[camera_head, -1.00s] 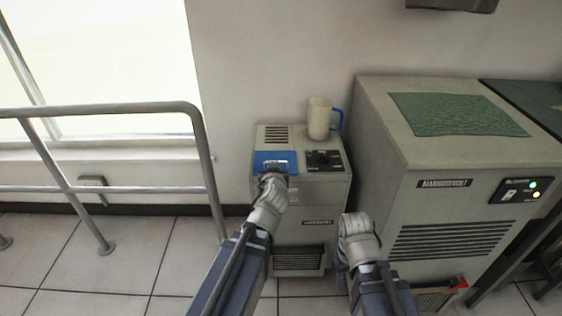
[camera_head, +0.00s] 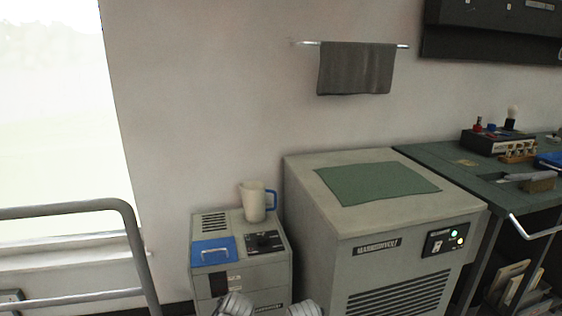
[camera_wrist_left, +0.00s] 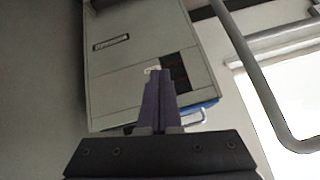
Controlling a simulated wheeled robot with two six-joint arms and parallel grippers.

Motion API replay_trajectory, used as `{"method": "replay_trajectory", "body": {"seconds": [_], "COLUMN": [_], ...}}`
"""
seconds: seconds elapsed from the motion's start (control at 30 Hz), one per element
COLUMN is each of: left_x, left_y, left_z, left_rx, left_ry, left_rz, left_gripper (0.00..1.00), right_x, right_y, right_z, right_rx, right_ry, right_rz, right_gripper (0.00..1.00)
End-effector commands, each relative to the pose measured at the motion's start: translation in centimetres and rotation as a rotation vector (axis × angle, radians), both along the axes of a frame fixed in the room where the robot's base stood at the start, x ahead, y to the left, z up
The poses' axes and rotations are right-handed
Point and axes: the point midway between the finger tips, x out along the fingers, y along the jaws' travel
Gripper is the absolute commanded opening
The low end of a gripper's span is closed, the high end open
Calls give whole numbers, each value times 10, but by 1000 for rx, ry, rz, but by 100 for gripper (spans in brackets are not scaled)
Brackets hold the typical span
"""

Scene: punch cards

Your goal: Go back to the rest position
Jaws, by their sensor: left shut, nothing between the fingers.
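My left gripper (camera_wrist_left: 158,78) shows in the left wrist view with its two dark fingers together and nothing between them. Beyond it is the front of the small grey cabinet (camera_wrist_left: 135,65), apparently without contact. In the head view the pale end of my left arm shows at the bottom edge, in front of the small cabinet (camera_head: 265,277). The pale end of my right arm shows just to its right at the bottom edge. Its fingers are out of the picture.
A blue lid with a metal handle (camera_head: 213,251) and a cream mug with blue handle (camera_head: 254,202) are on the small cabinet. A larger cabinet with a green mat (camera_head: 378,184) stands right, then a workbench (camera_head: 440,155). A metal railing (camera_head: 135,240) stands left.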

Motion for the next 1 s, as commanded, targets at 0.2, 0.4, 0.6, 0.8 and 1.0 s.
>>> {"method": "replay_trajectory", "body": {"seconds": [0.2, 0.4, 0.6, 0.8, 1.0], "left_x": [-80, -147, -158, -157, -157], "left_y": [-55, -92, -95, -95, -95], "left_z": [-42, -53, -12, 35, 100], "left_rx": [0, -12, -16, -16, -17], "left_ry": [416, 714, 763, 761, 760], "left_rz": [-170, -347, -377, -375, -374], "left_gripper": [0, 0, 0, 0, 0], "right_x": [0, 0, 0, 0, 0], "right_y": [0, 0, 0, 0, 0], "right_z": [0, 0, 41, 88, 153], "right_rx": [0, 0, 0, 1, 2], "right_ry": [0, 0, 0, 0, 1], "right_rz": [0, 0, 0, -1, -1], "right_gripper": [46, 46, 46, 46, 46]}}
